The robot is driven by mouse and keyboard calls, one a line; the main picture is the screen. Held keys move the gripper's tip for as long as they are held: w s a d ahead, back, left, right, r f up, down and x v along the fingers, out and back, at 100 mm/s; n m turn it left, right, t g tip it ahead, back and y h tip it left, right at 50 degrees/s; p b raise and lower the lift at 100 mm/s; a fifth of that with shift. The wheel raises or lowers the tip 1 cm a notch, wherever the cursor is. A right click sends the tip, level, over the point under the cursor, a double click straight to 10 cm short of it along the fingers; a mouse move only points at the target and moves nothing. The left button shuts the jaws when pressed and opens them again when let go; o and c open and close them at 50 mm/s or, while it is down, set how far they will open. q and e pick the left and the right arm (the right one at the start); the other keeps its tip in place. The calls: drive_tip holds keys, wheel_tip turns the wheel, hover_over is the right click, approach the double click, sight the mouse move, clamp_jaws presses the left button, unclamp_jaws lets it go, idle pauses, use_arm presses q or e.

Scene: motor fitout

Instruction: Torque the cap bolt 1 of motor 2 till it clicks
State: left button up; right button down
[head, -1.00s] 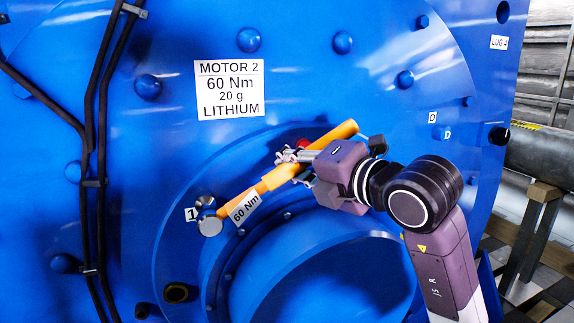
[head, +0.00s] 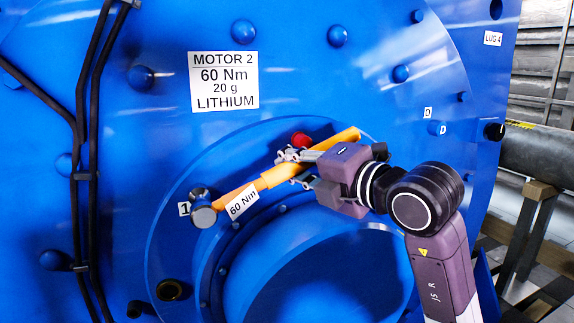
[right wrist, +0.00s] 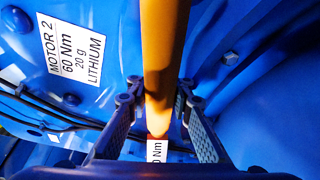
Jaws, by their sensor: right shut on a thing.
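An orange torque wrench (head: 225,199) with a "60 Nm" tag slants up to the right across the blue face of motor 2 (head: 300,75). Its silver head (head: 203,213) sits at the spot marked "1" (head: 184,209), covering the bolt there, so its seating cannot be seen. My right gripper (head: 293,167) is shut on the upper part of the handle. In the right wrist view the orange handle (right wrist: 163,60) runs between the two fingers of the gripper (right wrist: 158,103). My left gripper is out of view.
Black cables (head: 94,130) run down the left side. The blue central hub (head: 285,255) bulges below the wrench. A grey pipe on a wooden stand (head: 540,190) is at the right.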

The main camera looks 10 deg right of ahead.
drive_tip(key=shift+a+r+n+p, duration=0.3)
drive_tip(key=shift+r+n+p, duration=0.1)
drive_tip(key=shift+r+p, duration=0.5)
drive_tip(key=shift+s+a+r+h, duration=0.1)
drive_tip(key=shift+s+a+h, duration=0.1)
drive_tip(key=shift+h, duration=0.1)
drive_tip(key=shift+a+r+n+p, duration=0.2)
drive_tip(key=shift+r+n+p, duration=0.15)
drive_tip(key=shift+r+p, duration=0.2)
drive_tip(key=shift+a+r+n+p, duration=0.15)
drive_tip(key=shift+r+n+p, duration=0.25)
drive_tip(key=shift+p, duration=0.2)
drive_tip(key=shift+s+a+r+n+h+p, duration=0.2)
drive_tip(key=shift+a+r+n+h+p, duration=0.2)
drive_tip(key=shift+a+r+n+p, duration=0.35)
drive_tip(key=shift+s+a+r+n+h+p, duration=0.2)
drive_tip(key=shift+a+r+n+p, duration=0.15)
drive_tip(key=shift+a+r, duration=0.2)
drive_tip(key=shift+s+a+r+n+h+p, duration=0.15)
drive_tip(key=shift+a+r+n+h+p, duration=0.15)
drive_tip(key=shift+a+r, duration=0.25)
drive_tip(key=shift+d+f, duration=0.1)
